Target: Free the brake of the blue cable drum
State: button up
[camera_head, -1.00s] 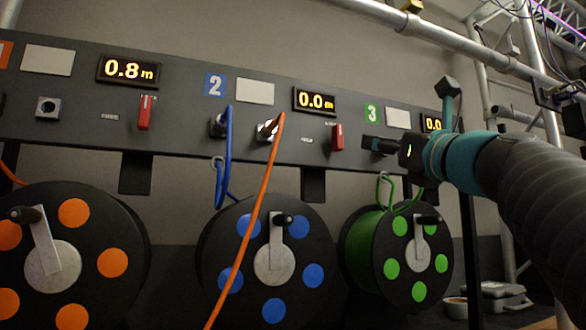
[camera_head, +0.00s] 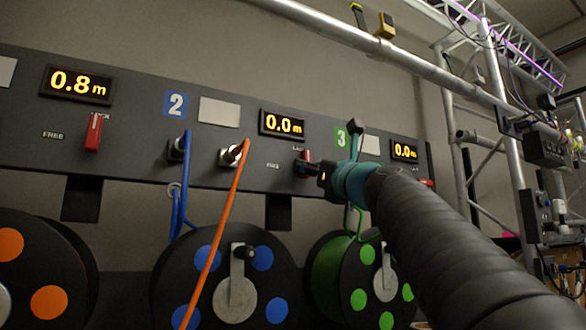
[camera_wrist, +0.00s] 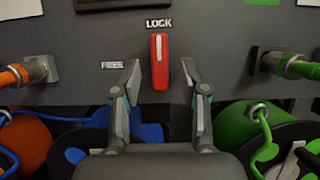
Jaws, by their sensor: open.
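The blue cable drum (camera_head: 268,290), black with blue spots and a grey crank, hangs below panel section 2. Its red brake lever (camera_head: 303,155) is partly hidden by my gripper in the head view. In the wrist view the red lever (camera_wrist: 159,62) stands upright, its top at the LOCK label (camera_wrist: 159,23). The FREE label (camera_wrist: 112,65) is to its left. My gripper (camera_wrist: 160,78) is open, with one finger on each side of the lever; I cannot tell whether either touches it. In the head view my gripper (camera_head: 308,168) is at the panel.
An orange cable plug (camera_wrist: 30,72) sits left of the lever and a green plug (camera_wrist: 288,65) sits right of it. The orange cable (camera_head: 216,240) hangs across the blue drum. The green drum (camera_head: 335,275) is right of it. A display (camera_head: 283,123) above reads 0.0 m.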

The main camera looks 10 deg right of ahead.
jog(key=shift+x, duration=0.85)
grip_shut()
jog(key=shift+n+y, duration=0.3)
jog(key=shift+n, duration=0.3)
jog(key=n+g+y+p, duration=0.1)
jog(key=n+g, duration=0.1)
jog(key=n, duration=0.5)
jog(key=n+g+y+p, duration=0.2)
jog(key=n+g, duration=0.1)
jog(key=n, duration=0.3)
jog(key=n+g+y+p, duration=0.1)
jog(key=n+g, duration=0.1)
jog(key=n, duration=0.5)
jog(key=shift+d+r+n+g, duration=0.1)
jog(key=shift+d+n+g, duration=0.1)
jog(key=shift+n+g, duration=0.1)
jog(key=shift+n, duration=0.4)
